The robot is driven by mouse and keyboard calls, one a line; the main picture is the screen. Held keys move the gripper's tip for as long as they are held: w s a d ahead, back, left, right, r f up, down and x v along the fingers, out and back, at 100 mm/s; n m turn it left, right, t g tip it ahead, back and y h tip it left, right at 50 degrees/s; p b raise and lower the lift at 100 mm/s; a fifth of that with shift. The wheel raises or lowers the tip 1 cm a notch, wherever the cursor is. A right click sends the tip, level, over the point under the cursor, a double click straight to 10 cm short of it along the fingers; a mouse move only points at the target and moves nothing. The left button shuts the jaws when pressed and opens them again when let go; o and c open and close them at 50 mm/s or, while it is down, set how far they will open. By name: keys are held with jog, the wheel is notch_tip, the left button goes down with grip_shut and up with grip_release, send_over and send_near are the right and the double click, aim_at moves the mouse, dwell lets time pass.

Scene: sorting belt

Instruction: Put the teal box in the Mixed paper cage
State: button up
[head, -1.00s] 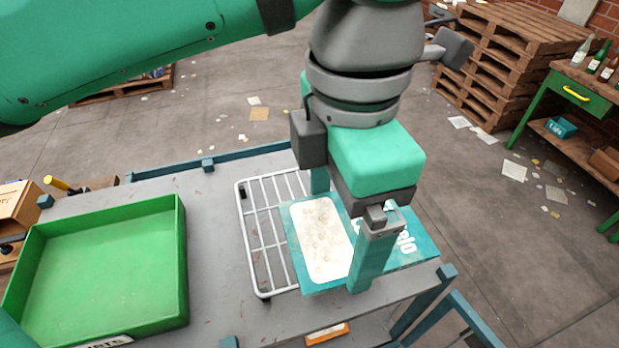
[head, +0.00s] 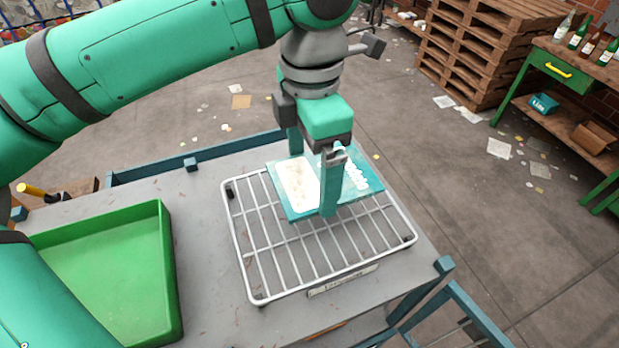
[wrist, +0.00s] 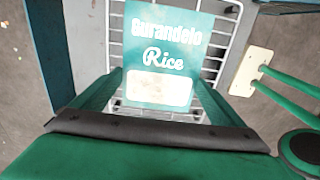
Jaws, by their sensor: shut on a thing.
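The teal box (head: 276,188), flat with a pale panel and white lettering, is between the fingers of my gripper (head: 312,180) in the head view. My gripper is shut on it from above. The box is over the far part of the white wire rack (head: 265,298); whether it touches the wires I cannot tell. In the wrist view the teal box (wrist: 182,22) reads "Gurandelo Rice" and lies between my gripper's fingers (wrist: 155,100). I cannot make out a cage labelled Mixed paper.
A green tray (head: 168,270) stands left of the rack on the grey table (head: 205,210). Stacked pallets (head: 480,50) and a green bench (head: 560,65) with bottles stand at the far right. Paper scraps lie on open floor behind the table.

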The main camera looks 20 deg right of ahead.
aim_at(310, 174)
jog(key=shift+w+d+f, duration=0.25)
jog(key=shift+w+f, duration=0.6)
jog(key=shift+f, duration=0.2)
jog(key=shift+w+f, duration=0.1)
jog(key=shift+f, duration=1.55)
jog(key=shift+f, duration=0.1)
jog(key=o, duration=0.7)
